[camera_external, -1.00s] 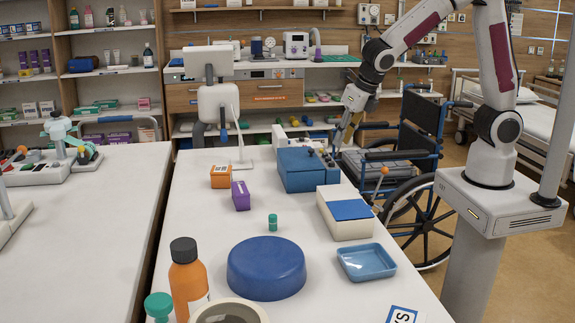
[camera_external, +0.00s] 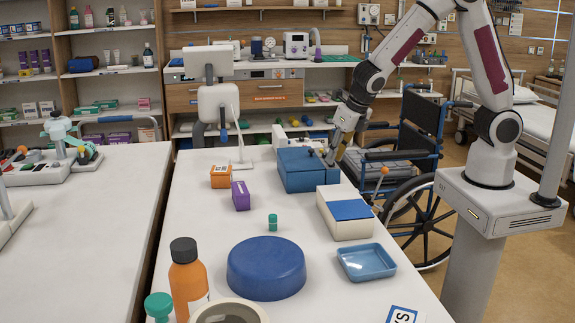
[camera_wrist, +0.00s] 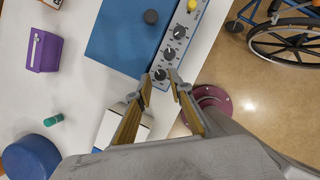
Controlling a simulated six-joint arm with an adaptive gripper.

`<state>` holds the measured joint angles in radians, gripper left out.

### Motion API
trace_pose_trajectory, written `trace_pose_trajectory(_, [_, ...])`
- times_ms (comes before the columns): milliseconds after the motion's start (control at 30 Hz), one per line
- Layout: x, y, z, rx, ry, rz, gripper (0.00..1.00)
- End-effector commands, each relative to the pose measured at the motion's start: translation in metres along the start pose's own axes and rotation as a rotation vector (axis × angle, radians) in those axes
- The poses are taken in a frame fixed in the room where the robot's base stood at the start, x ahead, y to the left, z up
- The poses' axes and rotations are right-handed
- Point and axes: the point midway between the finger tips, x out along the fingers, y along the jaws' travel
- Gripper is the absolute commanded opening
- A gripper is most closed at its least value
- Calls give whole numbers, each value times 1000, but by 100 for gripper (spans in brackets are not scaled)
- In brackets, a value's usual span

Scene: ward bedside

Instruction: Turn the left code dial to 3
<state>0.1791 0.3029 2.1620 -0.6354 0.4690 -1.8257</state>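A blue box (camera_external: 300,172) stands at the far right part of the white table. In the wrist view, its blue lid (camera_wrist: 125,35) has a dark round knob. A grey-blue panel along its side carries a row of three black dials: one dial (camera_wrist: 179,31), a middle dial (camera_wrist: 169,53) and an end dial (camera_wrist: 160,74). Their settings are too small to read. My gripper (camera_wrist: 160,80) is open, its fingertips apart on either side of the end dial; I cannot tell whether they touch it. In the external view my gripper (camera_external: 330,159) points down at the box's right side.
A yellow button (camera_wrist: 192,5) is on the same panel. A white box with a blue top (camera_external: 347,212) stands close in front of the blue box. An orange box (camera_external: 221,176) and purple box (camera_external: 241,196) are to the left. A wheelchair (camera_external: 410,160) stands beyond the table's right edge.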

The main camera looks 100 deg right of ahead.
Motion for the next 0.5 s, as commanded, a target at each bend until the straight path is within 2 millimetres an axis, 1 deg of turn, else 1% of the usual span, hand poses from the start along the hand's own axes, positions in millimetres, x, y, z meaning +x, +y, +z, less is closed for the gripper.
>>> trace_pose_trajectory(100, [7, -1, 0, 1, 2, -1, 21])
trace_pose_trajectory(200, [10, 0, 0, 0, 1, -1, 21])
trace_pose_trajectory(500, [12, 0, 0, 1, 1, 0, 21])
